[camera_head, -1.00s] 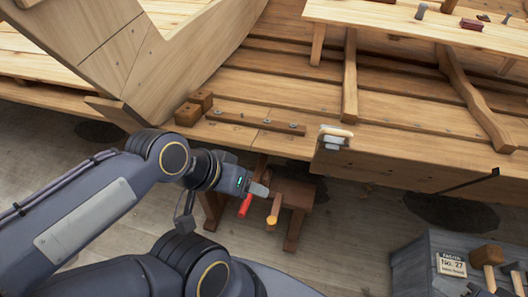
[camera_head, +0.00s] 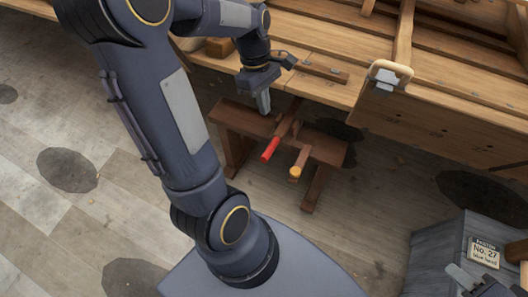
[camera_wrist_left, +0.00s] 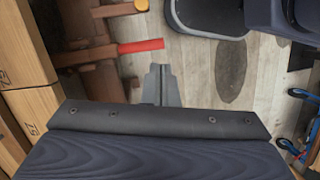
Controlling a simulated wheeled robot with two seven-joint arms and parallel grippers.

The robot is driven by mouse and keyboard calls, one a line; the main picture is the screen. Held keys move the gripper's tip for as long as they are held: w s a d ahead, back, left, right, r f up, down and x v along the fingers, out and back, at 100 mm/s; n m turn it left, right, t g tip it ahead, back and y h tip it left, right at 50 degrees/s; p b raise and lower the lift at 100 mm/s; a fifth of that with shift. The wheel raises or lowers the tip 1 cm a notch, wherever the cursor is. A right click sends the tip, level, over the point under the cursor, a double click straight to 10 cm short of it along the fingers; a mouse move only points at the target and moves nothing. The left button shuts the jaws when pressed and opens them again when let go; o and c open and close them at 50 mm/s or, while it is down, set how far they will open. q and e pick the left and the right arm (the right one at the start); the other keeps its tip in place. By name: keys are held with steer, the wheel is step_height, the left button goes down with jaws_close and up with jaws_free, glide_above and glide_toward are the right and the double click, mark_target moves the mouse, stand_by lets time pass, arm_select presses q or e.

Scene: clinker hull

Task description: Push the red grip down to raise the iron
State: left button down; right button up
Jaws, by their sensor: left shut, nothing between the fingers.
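The red grip (camera_head: 270,149) is the end of a wooden lever on a low brown trestle (camera_head: 233,117) beside the hull. It also shows in the left wrist view (camera_wrist_left: 141,46). My left gripper (camera_head: 263,104) is shut and empty, pointing down above the trestle, behind and slightly left of the red grip. In the left wrist view its fingertips (camera_wrist_left: 162,72) are closed together, with a gap to the red grip. I cannot make out the iron for sure.
A second lever with a yellow-orange end (camera_head: 295,171) stands just right of the red grip. The hull planking (camera_head: 430,120) lies above and behind the trestle. A grey crate (camera_head: 437,250) with a numbered card stands at lower right. Bare floor lies in front.

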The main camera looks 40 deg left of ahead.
mark_target(264, 155)
arm_select(q)
steer(key=f+n, duration=0.1)
steer(key=a+f+n, duration=0.1)
steer(key=w+a+f+g, duration=0.1)
steer(key=f, duration=0.1)
steer(key=shift+f+n+b, duration=0.1)
steer(key=shift+n+b, duration=0.3)
steer(key=shift+f, duration=0.1)
steer(key=b+x, duration=0.3)
steer(key=x, duration=1)
steer(key=shift+s+f, duration=0.3)
steer(key=shift+f, duration=0.05)
